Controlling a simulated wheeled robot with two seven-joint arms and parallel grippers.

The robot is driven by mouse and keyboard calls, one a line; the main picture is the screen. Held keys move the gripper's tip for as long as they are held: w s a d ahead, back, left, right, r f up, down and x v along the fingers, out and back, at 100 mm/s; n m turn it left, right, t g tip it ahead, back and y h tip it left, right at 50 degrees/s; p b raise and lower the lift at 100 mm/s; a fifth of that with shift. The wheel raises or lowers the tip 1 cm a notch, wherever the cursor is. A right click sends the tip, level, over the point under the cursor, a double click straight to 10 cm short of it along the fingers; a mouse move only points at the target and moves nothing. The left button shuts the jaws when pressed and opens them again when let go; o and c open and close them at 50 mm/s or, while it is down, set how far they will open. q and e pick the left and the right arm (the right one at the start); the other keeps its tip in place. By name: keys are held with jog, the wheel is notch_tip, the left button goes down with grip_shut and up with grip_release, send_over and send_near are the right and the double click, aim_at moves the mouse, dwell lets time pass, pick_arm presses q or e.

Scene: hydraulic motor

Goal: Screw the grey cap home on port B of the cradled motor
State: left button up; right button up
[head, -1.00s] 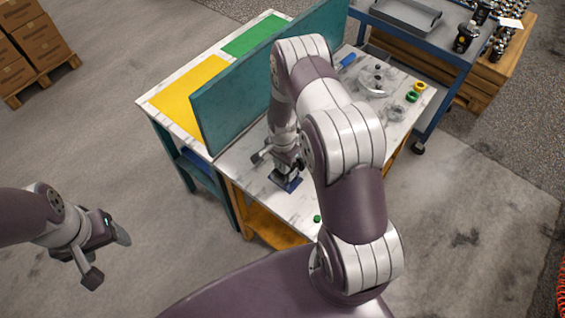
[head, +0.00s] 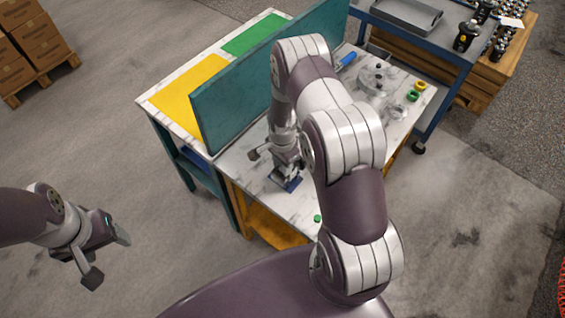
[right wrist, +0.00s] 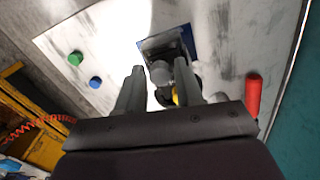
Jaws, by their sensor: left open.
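The motor (head: 290,172) sits upright in its cradle on a blue base plate (head: 284,183) at the table's near end, partly hidden by my right wrist. In the right wrist view the blue base plate (right wrist: 189,42) shows behind the dark motor body. A round grey cap (right wrist: 160,72) shows at the motor, between the two finger tips of my right gripper (right wrist: 160,66). Gaps show on both sides of it, so the fingers look apart. Whether the cap is seated on port B is not visible. My left gripper (head: 108,256) is open and empty above the floor at the left.
A green cap (right wrist: 75,59) and a blue cap (right wrist: 95,82) lie on the table. A clear round part (head: 375,78) and green and yellow rings (head: 421,86) lie at the table's far end.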

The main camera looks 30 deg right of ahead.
jog(key=shift+r, duration=0.15)
jog(key=shift+d+r+p, duration=0.1)
jog(key=shift+r+p, duration=0.3)
jog(key=shift+r, duration=0.1)
jog(key=n, duration=0.4)
jog(key=shift+f+b, duration=0.1)
jog(key=shift+b, duration=0.2)
jog(key=n, duration=0.6)
jog(key=shift+b, duration=0.3)
jog(key=shift+c, duration=0.3)
grip_shut()
